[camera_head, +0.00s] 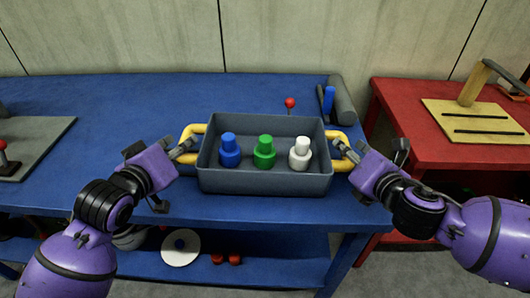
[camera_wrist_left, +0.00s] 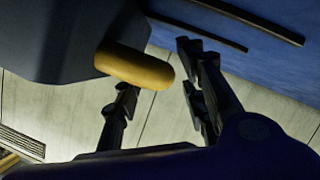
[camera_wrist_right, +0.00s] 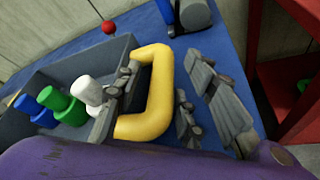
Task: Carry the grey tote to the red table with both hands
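The grey tote (camera_head: 265,181) sits on the blue table (camera_head: 110,105) near its front edge, with a yellow handle at each end. It holds a blue bottle (camera_head: 229,153), a green bottle (camera_head: 264,154) and a white bottle (camera_head: 300,155), all upright. My left gripper (camera_head: 185,148) is at the left handle (camera_wrist_left: 138,66), its fingers apart on either side of it. My right gripper (camera_head: 344,152) is at the right handle (camera_wrist_right: 160,90), its fingers open with the handle between them. The red table (camera_head: 400,110) stands to the right.
A grey cylinder (camera_head: 343,100) and a red knob (camera_head: 290,103) are behind the tote. A grey plate (camera_head: 40,140) lies at the left. A floor gap separates the tables.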

